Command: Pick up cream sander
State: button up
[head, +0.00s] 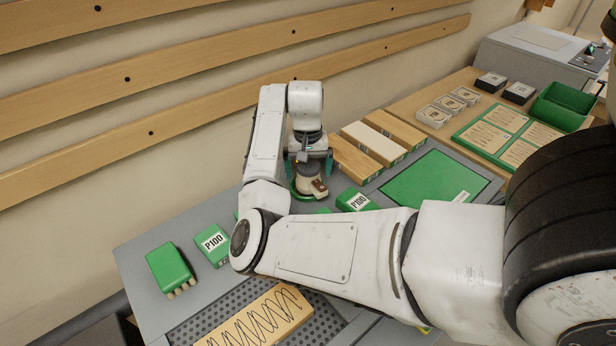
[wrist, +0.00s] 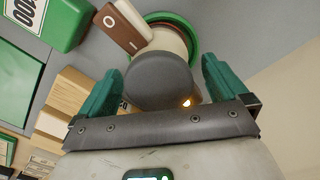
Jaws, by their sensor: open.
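The cream sander (head: 309,183) stands on the grey bench in the head view, on a round green base. The wrist view shows its cream body (wrist: 172,42), dark grey rounded top, brown side part and green base ring. My gripper (head: 308,166) is directly above and around the sander's top in the head view. In the wrist view, my gripper's (wrist: 161,68) teal fingers are spread on either side of the dark grey top, with gaps visible. I cannot tell whether either finger touches the sander.
Wooden blocks (head: 356,159) stand close right of the sander. A green P100 box (head: 356,201) is just in front. Another P100 box (head: 212,246) and a green brush-like block (head: 169,268) lie left. A green sheet (head: 432,179) lies right. The wall is behind.

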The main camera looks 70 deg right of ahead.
jog(key=shift+f, duration=0.55)
jog(key=shift+r, duration=0.1)
jog(key=c, duration=1.8)
jog(key=shift+r, duration=0.1)
jog(key=shift+r, duration=0.3)
jog(key=s+a+r, duration=0.1)
jog(key=s+r, duration=0.3)
jog(key=s+a+r+p, duration=0.1)
jog(key=s+r, duration=0.3)
jog(key=s, duration=0.1)
jog(key=s+a+r, duration=0.1)
jog(key=s+r, duration=0.3)
jog(key=shift+s, duration=0.35)
